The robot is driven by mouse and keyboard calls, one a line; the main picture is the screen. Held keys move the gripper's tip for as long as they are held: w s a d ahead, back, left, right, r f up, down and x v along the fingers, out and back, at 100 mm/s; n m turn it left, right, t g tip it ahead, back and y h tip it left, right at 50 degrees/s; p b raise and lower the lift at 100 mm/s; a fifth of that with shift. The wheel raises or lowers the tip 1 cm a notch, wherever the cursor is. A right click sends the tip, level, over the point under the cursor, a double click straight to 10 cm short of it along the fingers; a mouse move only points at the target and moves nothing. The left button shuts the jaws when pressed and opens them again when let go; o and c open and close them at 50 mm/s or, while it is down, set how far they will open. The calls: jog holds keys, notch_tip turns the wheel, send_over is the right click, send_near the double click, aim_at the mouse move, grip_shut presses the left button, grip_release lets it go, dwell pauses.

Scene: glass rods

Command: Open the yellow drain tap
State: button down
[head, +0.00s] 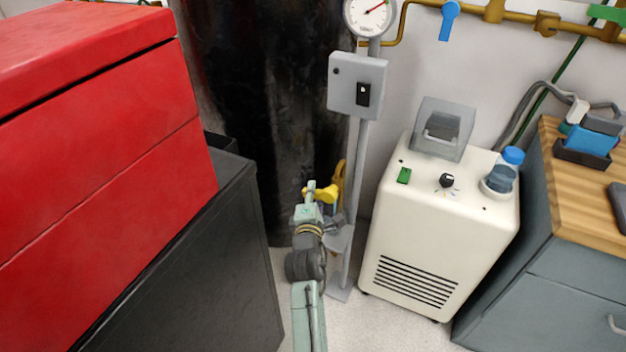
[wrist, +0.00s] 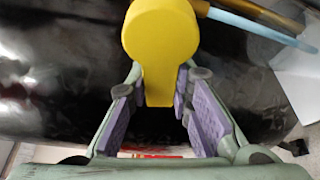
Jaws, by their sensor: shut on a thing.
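The yellow drain tap (wrist: 160,38) fills the top middle of the wrist view, with a round head and a flat lever pointing down toward my gripper (wrist: 158,92). The purple pads stand on either side of the lever, and my gripper is shut on it. In the head view the yellow tap (head: 327,194) shows low beside the dark cylinder, with my gripper (head: 312,190) at it. My gripper partly hides the tap there. How far the tap is turned is hard to tell.
The dark cylinder (head: 262,110) stands behind the tap. A grey post with a switch box (head: 345,84) and gauge (head: 369,14) is close on the right. A cream chiller unit (head: 415,235) stands further right. A red chest (head: 95,130) on a dark cabinet (head: 200,285) bounds the left.

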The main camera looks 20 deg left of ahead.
jog(key=shift+d+r+n+p, duration=0.1)
jog(key=shift+n+p, duration=0.5)
jog(key=shift+p, duration=0.5)
jog(key=shift+f+n+g+h+p, duration=0.3)
jog(key=shift+f+n+p, duration=0.1)
jog(key=shift+f, duration=0.1)
jog(key=c, duration=1.4)
grip_release()
jog(key=shift+v, duration=3.75)
